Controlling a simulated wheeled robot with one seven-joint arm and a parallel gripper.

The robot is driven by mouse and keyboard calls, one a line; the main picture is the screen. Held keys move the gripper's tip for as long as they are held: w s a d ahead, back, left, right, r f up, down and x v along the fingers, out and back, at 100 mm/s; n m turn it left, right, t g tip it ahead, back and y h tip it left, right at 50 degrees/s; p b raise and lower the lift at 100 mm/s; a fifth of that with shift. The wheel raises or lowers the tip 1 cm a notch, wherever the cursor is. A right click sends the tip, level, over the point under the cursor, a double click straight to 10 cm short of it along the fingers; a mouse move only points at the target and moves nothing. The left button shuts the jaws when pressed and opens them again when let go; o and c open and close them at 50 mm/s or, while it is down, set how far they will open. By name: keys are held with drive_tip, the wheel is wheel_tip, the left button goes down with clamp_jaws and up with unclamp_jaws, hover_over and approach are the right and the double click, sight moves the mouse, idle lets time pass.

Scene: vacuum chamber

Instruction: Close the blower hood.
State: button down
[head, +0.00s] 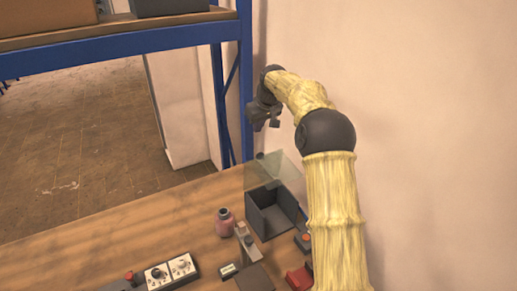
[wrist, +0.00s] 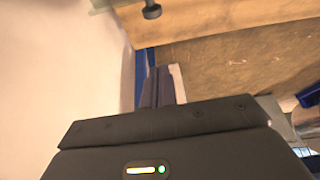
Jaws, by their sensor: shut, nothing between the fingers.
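The blower hood is a dark open-fronted box (head: 272,212) on the wooden bench, right of centre in the head view. Its clear, see-through panel (head: 272,168) stands raised at the back of the box, so the hood is open. My gripper (head: 268,124) is above and behind the panel, apart from it, near the wall. Its fingers show as a dark pair close together in the wrist view (wrist: 160,88), shut with nothing held. I cannot make out the hood in the wrist view.
A reddish jar (head: 225,222) stands left of the box. A small grey stand (head: 245,240), a control box with dials (head: 170,271) and a red item (head: 300,278) sit nearer. A blue rack post (head: 245,80) rises behind. The bench's left part is clear.

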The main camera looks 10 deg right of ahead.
drive_tip(key=p+x, duration=0.3)
drive_tip(key=x, duration=0.7)
drive_tip(key=shift+s+d+p, duration=0.2)
drive_tip(key=shift+s+p, duration=0.05)
drive_tip(key=shift+s, duration=0.45)
drive_tip(key=shift+s+d+p, duration=0.2)
drive_tip(key=shift+s+p, duration=0.05)
drive_tip(key=shift+s, duration=0.5)
drive_tip(key=shift+s+d+p, duration=0.2)
drive_tip(key=shift+s+p, duration=0.05)
drive_tip(key=shift+s, duration=0.45)
drive_tip(key=shift+w+f, duration=0.1)
drive_tip(key=shift+f, duration=0.1)
drive_tip(key=shift+b, duration=0.4)
